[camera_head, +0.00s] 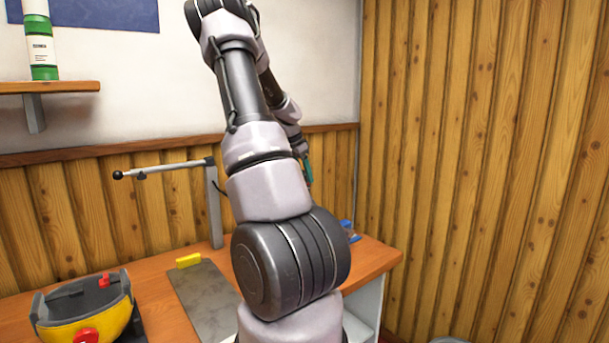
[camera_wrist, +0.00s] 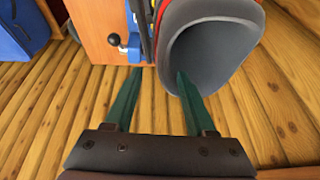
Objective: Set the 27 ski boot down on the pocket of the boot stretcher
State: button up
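My gripper (camera_wrist: 158,74) shows in the wrist view as two green fingers, apart, with a clear gap between them. A large red-rimmed grey boot-like shape (camera_wrist: 215,45) lies just beyond the right fingertip, its grey hollow facing the camera; the fingertip overlaps its edge, and I cannot tell whether they touch. No number is legible on it. In the head view one green finger shows beyond my arm, above the bench's right part; my arm hides what is there. A yellow and dark grey open-topped piece with red knobs (camera_head: 83,322) stands on the bench at left. I cannot tell which piece is the stretcher.
The wooden bench (camera_head: 375,257) holds a grey mat (camera_head: 205,300), a yellow block (camera_head: 188,260) and a grey post with a black-knobbed side arm (camera_head: 214,205). A shelf (camera_head: 50,87) with a green-white can (camera_head: 40,40) is at upper left. Plank walls stand behind and right.

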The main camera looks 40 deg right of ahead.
jog(key=v, duration=1)
jog(key=shift+r, duration=0.4)
jog(key=shift+a, duration=0.15)
